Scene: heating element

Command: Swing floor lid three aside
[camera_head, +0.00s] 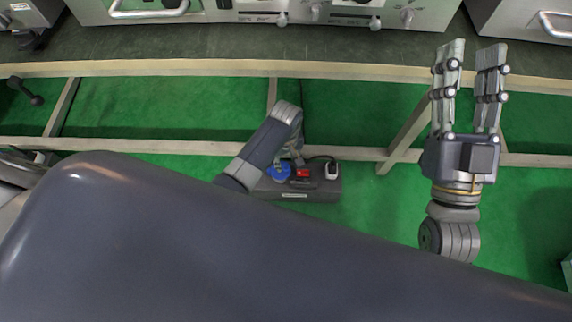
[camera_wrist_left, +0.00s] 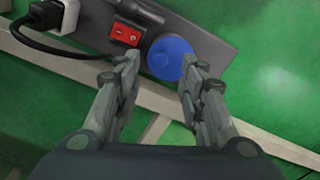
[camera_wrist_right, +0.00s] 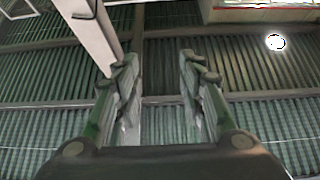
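A grey socket box (camera_head: 310,188) lies on the green floor in the middle of the head view. A round blue lid (camera_head: 279,172) is on its left part, beside a red switch (camera_head: 303,173). In the left wrist view the blue lid (camera_wrist_left: 170,58) shows between and just beyond the fingertips of my left gripper (camera_wrist_left: 158,75). The fingers are apart; I cannot tell whether they touch the lid. No number shows on it. My right gripper (camera_head: 471,52) is open and empty at the right; its spread fingers also show in the right wrist view (camera_wrist_right: 158,65).
A white plug (camera_head: 332,170) with a black cable sits on the right of the box. Beige beams (camera_head: 190,146) cross the green floor around it. Metal appliances (camera_head: 270,12) with knobs stand along the far edge.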

